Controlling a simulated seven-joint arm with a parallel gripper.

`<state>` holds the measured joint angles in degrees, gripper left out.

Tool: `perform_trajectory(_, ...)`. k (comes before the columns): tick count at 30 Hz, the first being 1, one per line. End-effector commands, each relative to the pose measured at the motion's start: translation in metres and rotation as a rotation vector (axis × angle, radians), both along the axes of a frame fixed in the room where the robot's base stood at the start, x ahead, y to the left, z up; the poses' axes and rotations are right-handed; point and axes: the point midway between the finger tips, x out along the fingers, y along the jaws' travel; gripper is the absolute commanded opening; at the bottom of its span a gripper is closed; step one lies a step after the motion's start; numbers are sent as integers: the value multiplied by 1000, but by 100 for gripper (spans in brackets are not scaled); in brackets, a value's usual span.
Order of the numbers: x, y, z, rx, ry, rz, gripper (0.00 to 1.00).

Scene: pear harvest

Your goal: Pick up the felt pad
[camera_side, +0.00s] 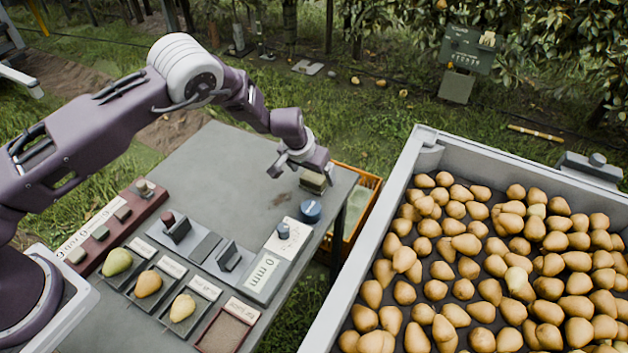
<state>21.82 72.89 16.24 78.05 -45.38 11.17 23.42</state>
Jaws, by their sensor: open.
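My gripper (304,168) is above the far right corner of the grey table (215,160), pointing down, with its jaws open. A small olive-tan block (314,182) sits right at the fingertips, partly hidden by them. It looks like the felt pad, but its material is too small to make out. I cannot tell whether the fingers touch it. A dark smudge (277,200) marks the table to its left. A blue round knob-like piece (310,211) stands close in front of the block.
A gauge block marked "0 mm" (264,276), small upright pieces (228,257) and labelled trays with single pears (149,284) fill the near table. An empty brown-floored tray (225,329) is at the front. A pear-filled bin (408,170) and an orange crate (352,236) stand right.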

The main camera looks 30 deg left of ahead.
Motion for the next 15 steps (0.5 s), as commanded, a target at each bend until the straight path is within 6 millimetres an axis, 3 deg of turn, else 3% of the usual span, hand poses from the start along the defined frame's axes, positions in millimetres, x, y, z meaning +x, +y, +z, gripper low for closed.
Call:
perform_trajectory(6, 16, 4, -31, 0, 2, -1, 89)
perform_trajectory(13, 17, 4, -33, -1, 2, 0, 89)
perform_trajectory(15, 17, 4, -33, -1, 2, 0, 75)
